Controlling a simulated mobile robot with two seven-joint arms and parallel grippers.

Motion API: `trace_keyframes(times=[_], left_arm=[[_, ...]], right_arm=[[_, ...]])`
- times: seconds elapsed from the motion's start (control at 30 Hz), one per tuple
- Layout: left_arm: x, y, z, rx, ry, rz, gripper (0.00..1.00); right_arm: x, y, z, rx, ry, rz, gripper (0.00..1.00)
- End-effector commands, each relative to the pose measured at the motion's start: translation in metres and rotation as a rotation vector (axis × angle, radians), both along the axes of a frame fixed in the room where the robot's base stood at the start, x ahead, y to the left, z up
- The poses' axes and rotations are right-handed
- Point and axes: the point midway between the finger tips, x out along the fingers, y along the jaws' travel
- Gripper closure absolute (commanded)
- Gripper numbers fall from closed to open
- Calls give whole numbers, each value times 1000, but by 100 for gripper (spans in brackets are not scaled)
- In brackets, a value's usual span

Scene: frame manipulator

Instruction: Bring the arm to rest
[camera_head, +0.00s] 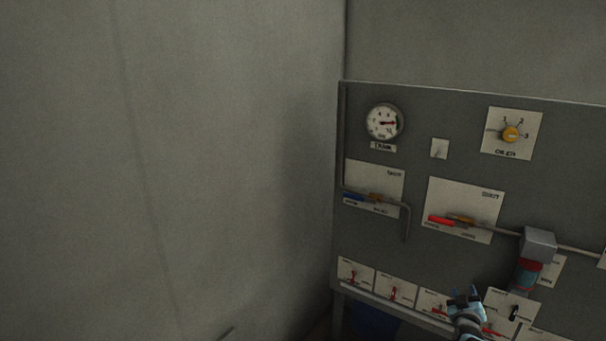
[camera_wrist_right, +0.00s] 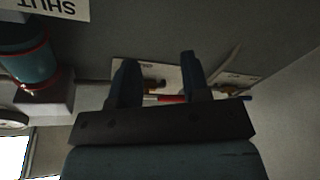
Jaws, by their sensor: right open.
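My right gripper (camera_head: 465,295) is in the lower right of the head view, in front of the bottom row of switches on the grey panel (camera_head: 300,260). In the right wrist view its two dark fingers (camera_wrist_right: 158,62) stand apart with nothing held between them. Behind them in that view are a white plate and a red handle (camera_wrist_right: 172,98), seen upside down. I cannot tell how far the fingertips are from the panel. My left gripper is not in view.
The panel carries a round gauge (camera_head: 383,122), a yellow knob (camera_head: 510,134), a blue-handled valve (camera_head: 354,197), a red-handled valve (camera_head: 441,220) and a grey-topped red and teal cylinder (camera_head: 528,270) that juts out. Bare walls (camera_head: 200,150) stand left and behind.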

Motion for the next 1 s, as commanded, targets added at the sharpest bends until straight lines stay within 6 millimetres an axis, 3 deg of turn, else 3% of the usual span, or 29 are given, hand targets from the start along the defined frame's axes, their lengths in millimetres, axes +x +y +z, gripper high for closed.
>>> trace_keyframes(times=[0.03,0.1,0.33,0.67,1.0], left_arm=[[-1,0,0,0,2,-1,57],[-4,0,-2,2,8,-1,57],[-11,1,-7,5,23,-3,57],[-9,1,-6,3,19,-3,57],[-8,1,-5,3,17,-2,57]], right_arm=[[1,-17,19,-78,-15,23,57],[2,-27,40,-164,-31,58,57],[-1,-40,88,-405,-56,177,57],[2,-39,20,-20,259,215,57],[-26,-57,-38,338,546,18,57]])
